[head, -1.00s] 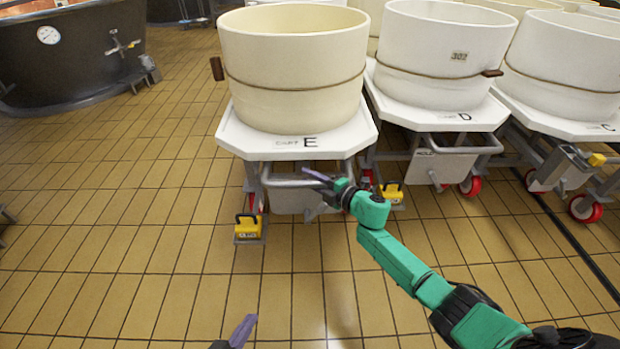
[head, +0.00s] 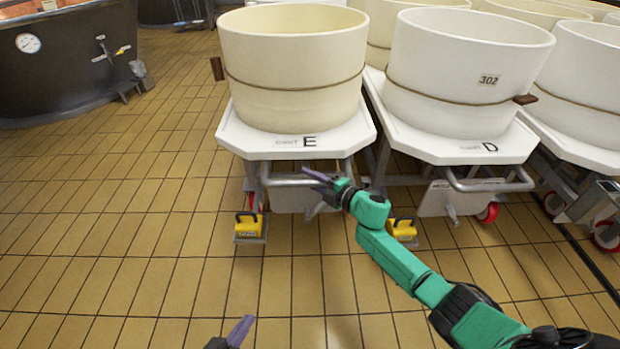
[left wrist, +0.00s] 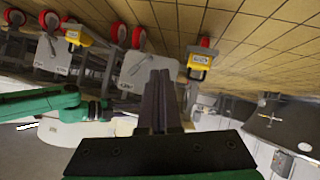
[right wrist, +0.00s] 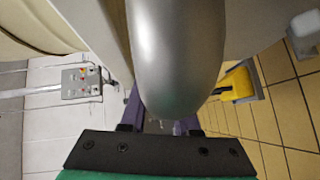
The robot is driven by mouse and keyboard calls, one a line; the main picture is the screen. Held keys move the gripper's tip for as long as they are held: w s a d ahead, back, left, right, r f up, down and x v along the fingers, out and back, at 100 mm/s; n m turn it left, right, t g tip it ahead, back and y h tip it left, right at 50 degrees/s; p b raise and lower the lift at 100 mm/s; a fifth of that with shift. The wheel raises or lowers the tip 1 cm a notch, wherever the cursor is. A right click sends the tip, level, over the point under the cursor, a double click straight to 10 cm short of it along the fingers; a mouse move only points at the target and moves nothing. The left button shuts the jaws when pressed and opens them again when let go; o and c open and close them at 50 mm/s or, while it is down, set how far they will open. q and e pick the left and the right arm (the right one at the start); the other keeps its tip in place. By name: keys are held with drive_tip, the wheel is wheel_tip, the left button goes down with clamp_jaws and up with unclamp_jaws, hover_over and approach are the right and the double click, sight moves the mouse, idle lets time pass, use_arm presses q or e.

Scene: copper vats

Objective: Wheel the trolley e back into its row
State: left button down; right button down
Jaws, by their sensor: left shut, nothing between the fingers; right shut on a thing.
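Trolley E (head: 245,145) is a white platform with black letter E, carrying a cream round vat (head: 290,85). A grey handle bar (head: 285,182) runs below its front edge. My right gripper (head: 322,182) is shut on that bar near its right end; the bar (right wrist: 178,50) fills the middle of the right wrist view. My left gripper (head: 240,332) is shut and empty, low at the bottom of the head view, apart from the trolley. In the left wrist view its fingers (left wrist: 160,95) are together. Trolley E's wheels are mostly hidden.
Trolley D (head: 445,165), with a white vat marked 302 (head: 440,85), stands close on the right of E. More vats stand behind and right. Yellow blocks (head: 249,227) (head: 402,230) sit low by the trolleys. A dark vat (head: 65,65) stands far left. Tiled floor at left is clear.

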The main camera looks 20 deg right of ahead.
drive_tip(key=shift+s+a+r, duration=0.1)
drive_tip(key=shift+a+r, duration=0.05)
drive_tip(key=shift+r, duration=0.25)
drive_tip(key=c, duration=0.7)
unclamp_jaws()
drive_tip(key=shift+o, duration=0.2)
drive_tip(key=shift+s+r, duration=0.1)
drive_tip(key=shift+r, duration=0.05)
use_arm(q)
drive_tip(key=shift+s+r, duration=0.15)
use_arm(e)
drive_tip(key=shift+f, duration=0.2)
use_arm(q)
drive_tip(key=s+a+r+g+y+p, duration=0.2)
drive_tip(key=a+r+g+y+p, duration=0.1)
drive_tip(key=a, duration=0.5)
drive_tip(key=shift+s+a+r+g+y+p, duration=0.3)
drive_tip(key=shift+r+g+p, duration=0.4)
drive_tip(key=shift+g, duration=0.5)
use_arm(e)
drive_tip(key=v, duration=1.4)
drive_tip(key=shift+s+d, duration=0.2)
drive_tip(key=shift+d, duration=0.05)
